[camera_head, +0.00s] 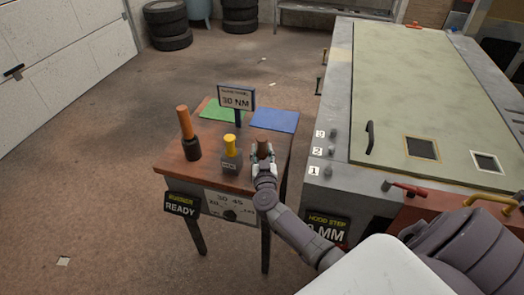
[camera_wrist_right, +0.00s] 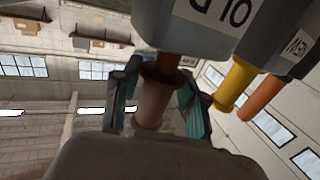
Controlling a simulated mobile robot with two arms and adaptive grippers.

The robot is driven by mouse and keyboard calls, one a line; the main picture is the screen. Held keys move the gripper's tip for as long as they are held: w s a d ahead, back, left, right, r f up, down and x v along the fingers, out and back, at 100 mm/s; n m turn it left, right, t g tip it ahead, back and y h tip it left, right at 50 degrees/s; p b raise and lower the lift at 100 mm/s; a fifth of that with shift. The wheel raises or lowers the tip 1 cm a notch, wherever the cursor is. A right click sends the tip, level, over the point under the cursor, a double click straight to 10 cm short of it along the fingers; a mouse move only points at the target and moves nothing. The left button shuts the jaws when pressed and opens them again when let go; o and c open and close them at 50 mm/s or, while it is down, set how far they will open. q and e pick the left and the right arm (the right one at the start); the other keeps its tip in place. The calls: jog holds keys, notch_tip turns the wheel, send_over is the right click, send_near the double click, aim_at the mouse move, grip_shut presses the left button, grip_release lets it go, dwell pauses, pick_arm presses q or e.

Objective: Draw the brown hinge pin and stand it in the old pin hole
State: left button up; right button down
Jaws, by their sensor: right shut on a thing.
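My right gripper (camera_head: 263,152) is shut on a brown pin (camera_head: 263,147) at the right side of the small wooden table. In the right wrist view, which is upside down, the gripper (camera_wrist_right: 155,100) grips the pin's thick brown head (camera_wrist_right: 152,105). The pin's thinner shaft meets the grey block marked OLD (camera_wrist_right: 215,25); how deep it sits in the hole I cannot tell. Beside it stands a grey block marked NEW (camera_head: 231,162) with a yellow pin (camera_head: 229,142) upright in it. The OLD block is mostly hidden by my gripper in the head view. My left gripper is not in view.
An orange-handled tool (camera_head: 184,123) stands in a dark holder at the table's left. A large bench with a green panel (camera_head: 430,90) stands right.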

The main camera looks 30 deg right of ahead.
jog(key=shift+f+b, duration=0.8)
jog(key=shift+f, duration=0.35)
jog(key=c, duration=0.6)
grip_release()
jog(key=shift+f, duration=0.1)
jog(key=shift+s+a, duration=0.1)
jog(key=shift+s, duration=0.05)
jog(key=shift+s+a, duration=0.2)
jog(key=shift+s, duration=0.1)
jog(key=v, duration=1.1)
